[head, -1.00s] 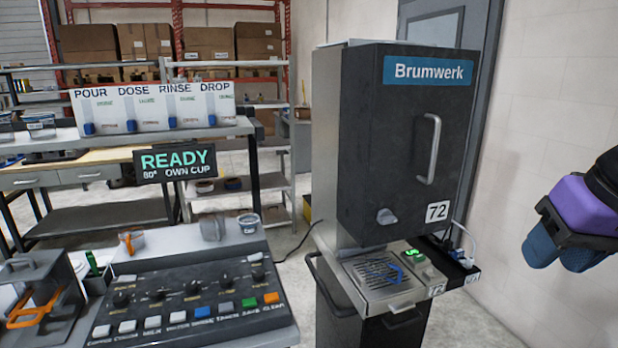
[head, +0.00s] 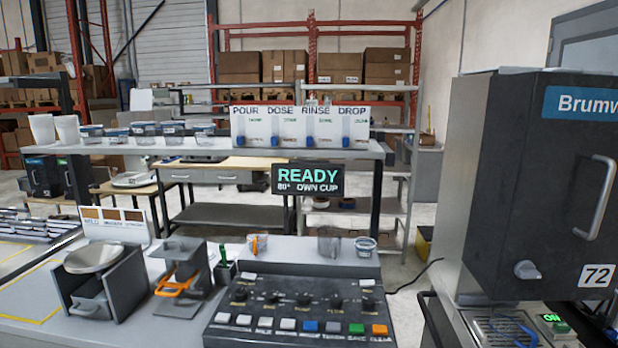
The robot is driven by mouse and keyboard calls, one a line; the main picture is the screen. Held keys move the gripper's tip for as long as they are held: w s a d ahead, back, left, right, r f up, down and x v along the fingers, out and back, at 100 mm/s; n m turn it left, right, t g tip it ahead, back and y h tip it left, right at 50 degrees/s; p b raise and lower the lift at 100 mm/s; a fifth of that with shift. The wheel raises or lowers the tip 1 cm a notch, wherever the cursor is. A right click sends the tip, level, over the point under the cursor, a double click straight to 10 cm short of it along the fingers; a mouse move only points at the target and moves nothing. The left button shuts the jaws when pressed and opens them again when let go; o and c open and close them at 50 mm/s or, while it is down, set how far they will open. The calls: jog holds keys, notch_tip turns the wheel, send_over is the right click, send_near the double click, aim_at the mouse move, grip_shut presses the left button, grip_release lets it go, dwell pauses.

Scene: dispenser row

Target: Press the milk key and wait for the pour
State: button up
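The control panel (head: 290,300) is a dark sloped box on the grey bench, with knobs above a front row of coloured keys. The third key from the left, white, appears to be the milk key (head: 265,322); its small label is hard to read. It stands uncovered, with nothing touching it. The black sign (head: 307,179) behind the panel reads READY, 80°, OWN CUP. The Brumwerk dispenser (head: 545,190) stands at right, cut by the frame edge, with a drip tray and a lit green display (head: 553,320). No pour or cup is visible there. My gripper is out of view.
A POUR, DOSE, RINSE, DROP board (head: 300,126) is on the back shelf. A gap separates bench and dispenser.

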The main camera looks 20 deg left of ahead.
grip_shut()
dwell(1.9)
